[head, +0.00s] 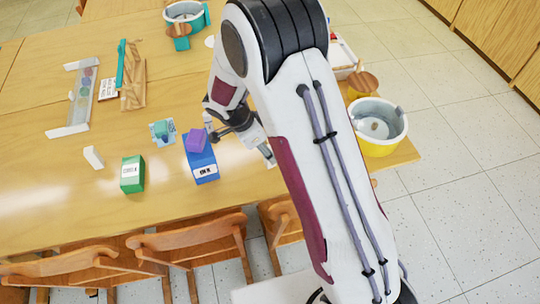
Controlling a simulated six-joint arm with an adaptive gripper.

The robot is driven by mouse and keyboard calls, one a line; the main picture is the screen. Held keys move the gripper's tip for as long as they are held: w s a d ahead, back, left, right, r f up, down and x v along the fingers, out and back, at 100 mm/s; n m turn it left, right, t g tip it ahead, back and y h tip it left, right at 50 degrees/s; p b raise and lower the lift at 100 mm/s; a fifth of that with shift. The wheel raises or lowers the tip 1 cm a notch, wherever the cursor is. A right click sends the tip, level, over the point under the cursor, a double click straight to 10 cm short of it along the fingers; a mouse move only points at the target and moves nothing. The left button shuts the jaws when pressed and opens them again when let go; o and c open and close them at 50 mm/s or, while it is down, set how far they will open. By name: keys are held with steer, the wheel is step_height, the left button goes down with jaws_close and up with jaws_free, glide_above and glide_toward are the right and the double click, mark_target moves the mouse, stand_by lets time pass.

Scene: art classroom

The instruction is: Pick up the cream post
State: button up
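A small cream-white upright block (93,157), which looks like the cream post, stands on the wooden table left of the green box. It is slightly tilted in the picture, and nothing touches it. My gripper (214,128) is over the table to its right, beside a purple block (196,140) at the blue box. My own arm partly covers the gripper, and its fingers are too small to tell whether they are open or shut. I cannot tell whether it touches the purple block.
A green labelled box (132,175) and a blue labelled box (203,170) stand near the front edge. A teal block (161,129) lies behind them. Chairs (195,240) line the front.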

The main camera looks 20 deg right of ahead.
steer(key=shift+x, duration=1.85)
steer(key=shift+s+a, duration=0.1)
jaws_close()
